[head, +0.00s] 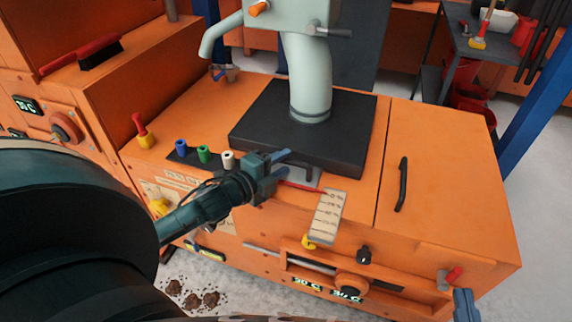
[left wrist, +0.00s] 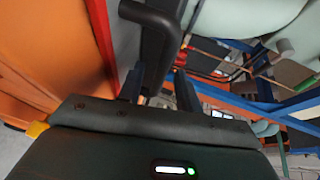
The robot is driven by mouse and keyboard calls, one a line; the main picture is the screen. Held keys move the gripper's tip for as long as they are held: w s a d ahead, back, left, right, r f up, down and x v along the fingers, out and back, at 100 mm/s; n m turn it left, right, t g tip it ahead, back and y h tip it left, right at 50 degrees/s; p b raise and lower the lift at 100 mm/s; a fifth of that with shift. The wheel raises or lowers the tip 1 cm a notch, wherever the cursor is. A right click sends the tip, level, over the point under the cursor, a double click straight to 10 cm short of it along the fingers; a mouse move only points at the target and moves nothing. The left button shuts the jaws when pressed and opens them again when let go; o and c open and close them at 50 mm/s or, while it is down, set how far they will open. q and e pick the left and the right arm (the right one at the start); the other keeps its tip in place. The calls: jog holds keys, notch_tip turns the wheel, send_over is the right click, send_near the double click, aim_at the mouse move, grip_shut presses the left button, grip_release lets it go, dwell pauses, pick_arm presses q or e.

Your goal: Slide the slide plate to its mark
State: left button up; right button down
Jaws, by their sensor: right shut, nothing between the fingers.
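The slide plate (head: 302,178) is a grey metal plate showing at the front edge of the black base block. It has a dark upright handle (head: 309,172), and a red pointer lies near the 0% line of the pale scale plate (head: 328,216). My left gripper (head: 279,172) is open, its fingers pointing at the handle from the left. In the left wrist view the dark bent handle (left wrist: 153,45) reaches down between the two spread fingers (left wrist: 160,88); firm contact cannot be seen. My right gripper (head: 464,304) shows only partly at the lower right, shut and empty.
A pale green pipe (head: 309,80) rises from the black block (head: 255,130). Coloured knobs (head: 203,154) stand left of my gripper. A black door handle (head: 402,184) is on the right panel. The orange top between scale and door is clear.

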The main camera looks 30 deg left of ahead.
pick_arm(q)
jog(key=shift+x, duration=1.05)
jog(key=shift+c, duration=0.4)
grip_shut()
